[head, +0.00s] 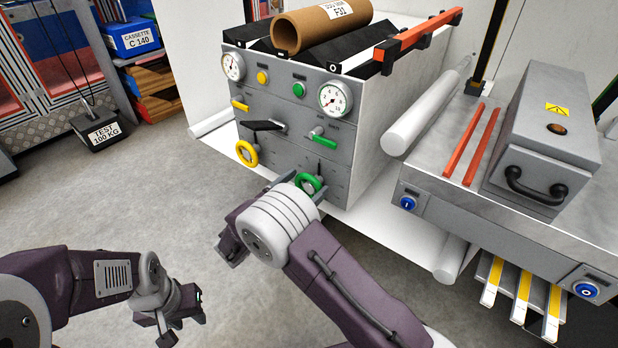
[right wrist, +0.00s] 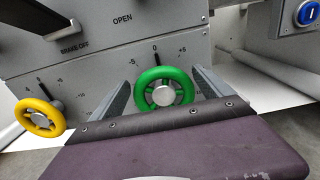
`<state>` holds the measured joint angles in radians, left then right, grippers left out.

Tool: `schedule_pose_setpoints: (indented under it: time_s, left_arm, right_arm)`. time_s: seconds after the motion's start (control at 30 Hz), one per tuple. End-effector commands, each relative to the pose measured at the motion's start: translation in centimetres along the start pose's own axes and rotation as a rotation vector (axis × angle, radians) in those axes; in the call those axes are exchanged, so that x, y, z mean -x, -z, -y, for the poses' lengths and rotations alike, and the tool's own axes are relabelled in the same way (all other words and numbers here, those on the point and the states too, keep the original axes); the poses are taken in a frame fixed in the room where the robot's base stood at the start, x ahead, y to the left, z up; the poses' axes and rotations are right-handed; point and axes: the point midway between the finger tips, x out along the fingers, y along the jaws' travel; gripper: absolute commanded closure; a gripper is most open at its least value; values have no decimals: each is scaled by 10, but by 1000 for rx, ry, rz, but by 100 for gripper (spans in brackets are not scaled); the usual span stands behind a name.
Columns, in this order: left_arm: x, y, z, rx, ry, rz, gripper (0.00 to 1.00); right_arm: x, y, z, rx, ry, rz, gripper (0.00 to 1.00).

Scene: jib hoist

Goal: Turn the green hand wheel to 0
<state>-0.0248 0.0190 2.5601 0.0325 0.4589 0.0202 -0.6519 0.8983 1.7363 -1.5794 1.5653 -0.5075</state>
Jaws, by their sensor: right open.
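The green hand wheel (head: 309,183) is low on the grey panel's front, below the green lever. In the right wrist view the green wheel (right wrist: 164,92) has a grey hub and a scale above it with -5, 0 and +5. A short dark mark stands under the 0; I cannot tell if it turns with the wheel. My right gripper (right wrist: 165,97) is open, one finger on each side of the wheel; contact is not clear. In the head view my right wrist partly hides the wheel. My left gripper (head: 181,318) is low at left, away from the panel.
A yellow hand wheel (head: 247,153) is left of the green one; it also shows in the wrist view (right wrist: 39,117). A black lever (head: 264,126) and green lever (head: 323,138) stick out above. A bench (head: 420,170) stands at right.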

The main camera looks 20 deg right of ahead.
Motion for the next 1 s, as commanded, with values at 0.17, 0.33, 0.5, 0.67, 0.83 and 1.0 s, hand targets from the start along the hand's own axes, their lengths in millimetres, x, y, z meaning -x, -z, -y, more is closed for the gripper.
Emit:
schedule_pose_setpoints:
  time_s: [0.17,0.33,0.5,0.67,0.83,1.0]
  left_arm:
    - [28,3,0,0,0,0,64]
    - [36,4,-1,0,0,0,64]
    - [35,4,-1,0,0,0,64]
    - [35,4,-1,0,0,0,64]
    - [35,4,-1,0,0,0,64]
    - [35,4,-1,0,0,-1,64]
  right_arm:
    - [42,-7,-1,2,-5,1,10]
    - [64,-3,0,1,-2,0,10]
    - [69,-1,0,0,0,0,10]
    - [68,0,0,0,0,0,10]
    - [68,-1,0,0,0,0,10]
    - [68,-1,0,0,-1,0,10]
